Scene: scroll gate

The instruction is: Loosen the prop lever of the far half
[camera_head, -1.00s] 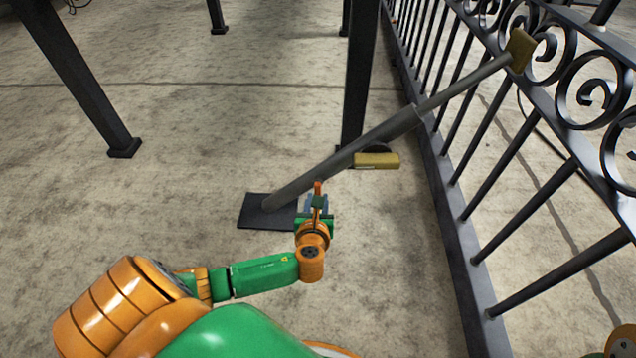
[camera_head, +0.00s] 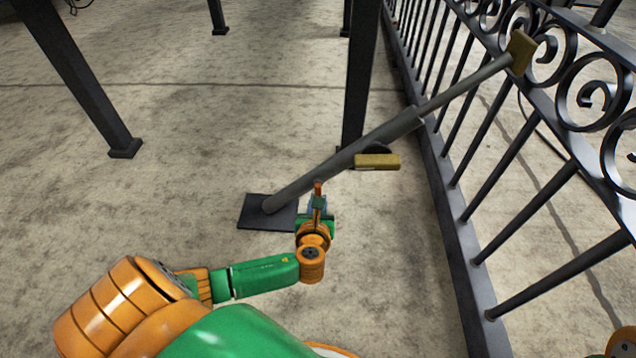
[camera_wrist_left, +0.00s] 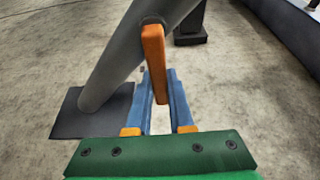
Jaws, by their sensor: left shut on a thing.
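A grey telescopic prop (camera_head: 345,157) slants from a dark square foot plate (camera_head: 256,212) on the floor up to a tan pad (camera_head: 521,51) against the gate's scrollwork. The orange prop lever (camera_wrist_left: 154,62) joins the lower prop tube in the left wrist view and points down toward me. My left gripper (camera_head: 318,203) is beside the prop's lower part. In the left wrist view its blue fingers (camera_wrist_left: 160,98) are shut on the lever, one on each side. My right gripper is out of view; only a bit of orange arm shows at the bottom right corner.
The dark iron gate half (camera_head: 470,215) with bars and scrolls runs along the right. A dark post (camera_head: 361,80) stands behind the prop, with a tan block (camera_head: 377,161) at its foot. Another dark leg (camera_head: 85,85) stands at the left. The concrete floor between is clear.

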